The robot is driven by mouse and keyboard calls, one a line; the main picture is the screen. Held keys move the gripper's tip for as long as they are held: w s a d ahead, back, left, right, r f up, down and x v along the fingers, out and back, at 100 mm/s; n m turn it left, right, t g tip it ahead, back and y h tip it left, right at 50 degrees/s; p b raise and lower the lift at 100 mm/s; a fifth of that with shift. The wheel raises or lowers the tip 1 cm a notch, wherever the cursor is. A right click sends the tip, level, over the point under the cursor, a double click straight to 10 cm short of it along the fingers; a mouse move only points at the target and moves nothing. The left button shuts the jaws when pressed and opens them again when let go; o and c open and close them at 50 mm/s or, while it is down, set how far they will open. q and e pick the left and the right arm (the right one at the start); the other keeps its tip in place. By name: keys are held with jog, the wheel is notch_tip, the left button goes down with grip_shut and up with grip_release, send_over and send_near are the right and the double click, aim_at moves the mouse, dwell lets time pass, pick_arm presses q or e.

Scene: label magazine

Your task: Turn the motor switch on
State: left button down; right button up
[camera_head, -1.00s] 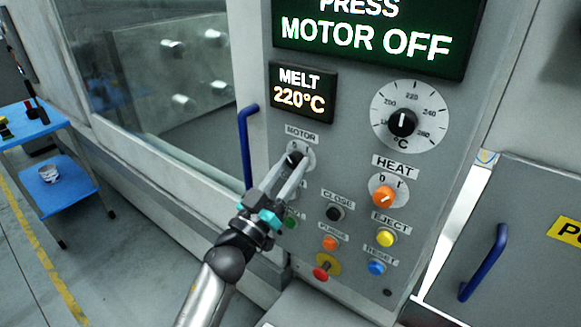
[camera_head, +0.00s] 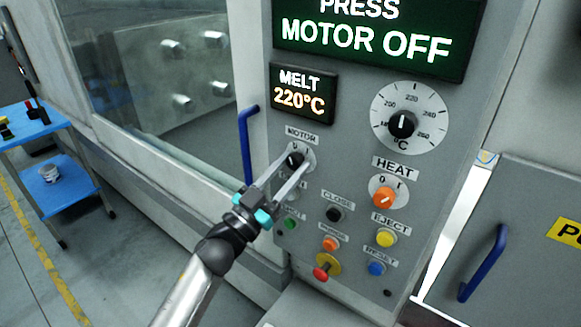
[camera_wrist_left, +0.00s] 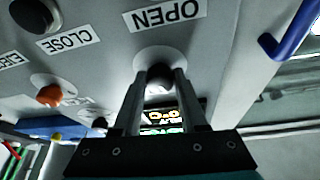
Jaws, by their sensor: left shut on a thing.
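The motor switch (camera_head: 295,159) is a black knob on a pale round plate under the MOTOR label on the grey control panel. My left gripper (camera_head: 289,170) reaches up to it from the lower left, its two fingers shut on the knob. In the left wrist view the dark knob (camera_wrist_left: 160,76) sits between the fingertips, and the plate shows around it. The fingers hide part of the knob, so I cannot tell exactly where it points. The display (camera_head: 370,38) reads "PRESS MOTOR OFF". My right gripper is not in view.
The orange HEAT knob (camera_head: 385,196), the black CLOSE button (camera_head: 334,214) and the red mushroom button (camera_head: 322,273) are close by on the panel. A blue door handle (camera_head: 247,145) stands out left of the switch. A blue trolley (camera_head: 45,180) stands far left.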

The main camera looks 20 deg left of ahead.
pick_arm(q)
jog(key=m+g+h, duration=0.1)
jog(key=m, duration=0.1)
jog(key=m+g+h, duration=0.1)
jog(key=m, duration=0.2)
jog(key=m+p, duration=0.1)
jog(key=m, duration=0.1)
jog(key=shift+a+r+m+g+h, duration=0.1)
jog(key=shift+a+m+g+h, duration=0.15)
jog(key=shift+m+g+h, duration=0.15)
jog(key=m+g+p, duration=0.1)
jog(key=m, duration=0.2)
jog(key=m+g+p, duration=0.1)
jog(key=m, duration=0.1)
jog(key=shift+w+r+m+h, duration=0.1)
jog(key=shift+m+h, duration=0.2)
jog(key=shift+m, duration=0.1)
jog(key=shift+c, duration=2.2)
grip_release()
jog(key=shift+a, duration=0.1)
jog(key=b+v, duration=0.3)
jog(key=v, duration=1.2)
jog(key=shift+a+r, duration=0.2)
jog(key=shift+r, duration=0.05)
